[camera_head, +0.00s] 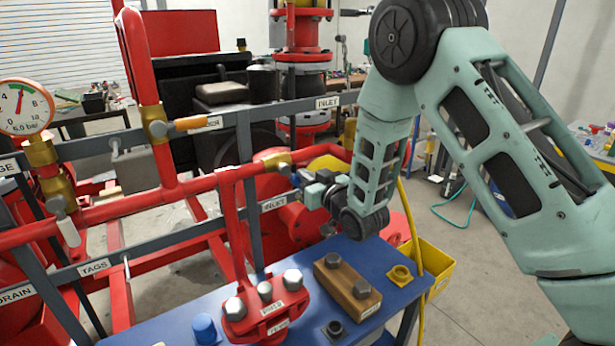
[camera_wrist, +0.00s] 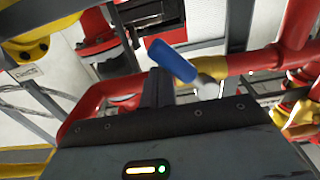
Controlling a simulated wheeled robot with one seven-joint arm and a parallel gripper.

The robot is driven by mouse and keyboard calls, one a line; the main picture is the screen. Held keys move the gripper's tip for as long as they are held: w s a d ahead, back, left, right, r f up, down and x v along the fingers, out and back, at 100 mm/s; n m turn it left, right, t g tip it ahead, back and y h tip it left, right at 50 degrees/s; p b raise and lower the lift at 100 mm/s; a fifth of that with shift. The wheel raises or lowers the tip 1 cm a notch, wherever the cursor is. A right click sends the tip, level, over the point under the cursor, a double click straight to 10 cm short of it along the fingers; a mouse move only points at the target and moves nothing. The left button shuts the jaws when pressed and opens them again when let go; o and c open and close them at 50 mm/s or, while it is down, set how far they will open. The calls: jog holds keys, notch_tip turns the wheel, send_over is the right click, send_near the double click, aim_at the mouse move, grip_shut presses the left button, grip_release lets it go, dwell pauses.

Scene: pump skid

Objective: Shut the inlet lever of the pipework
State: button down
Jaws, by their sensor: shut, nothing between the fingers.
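In the wrist view a lever with a blue grip (camera_wrist: 172,60) and a pale metal end (camera_wrist: 207,87) lies slanted in front of the red pipe. I take it for the inlet lever; in the head view it is mostly hidden by my wrist. My gripper (camera_wrist: 157,78) is shut and empty, with its fingertips close beside the blue grip. I cannot tell whether they touch it.
A pressure gauge (camera_head: 24,107) stands at the left. An orange-handled lever (camera_head: 192,124) and a white-handled lever (camera_head: 69,231) sit on other pipes. Below my arm, a blue bench (camera_head: 375,260) holds bolts and a wooden block (camera_head: 346,287). A yellow bin (camera_head: 432,262) hangs at its right.

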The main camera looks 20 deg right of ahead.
jog(key=shift+s+a+f+b, duration=0.15)
jog(key=shift+a+f+b, duration=0.3)
jog(key=shift+f+b, duration=0.2)
jog(key=shift+s+a+f+b, duration=0.1)
jog(key=shift+a+f+b, duration=0.3)
jog(key=shift+f+b, duration=0.25)
jog(key=b+v, duration=0.4)
jog(key=v, duration=0.5)
jog(key=shift+b, duration=0.4)
jog(key=shift+a+f, duration=0.1)
jog(key=s+a+f+n+g, duration=0.2)
jog(key=s+a+f+g, duration=0.2)
jog(key=s+a+g, duration=0.7)
jog(key=s+d+r+n+g+h, duration=0.1)
jog(key=s+g+h, duration=0.3)
jog(key=s, duration=1.7)
jog(key=shift+d+r+n+g, duration=0.2)
jog(key=shift+d+n+g, duration=0.45)
jog(key=shift+n+g, duration=0.4)
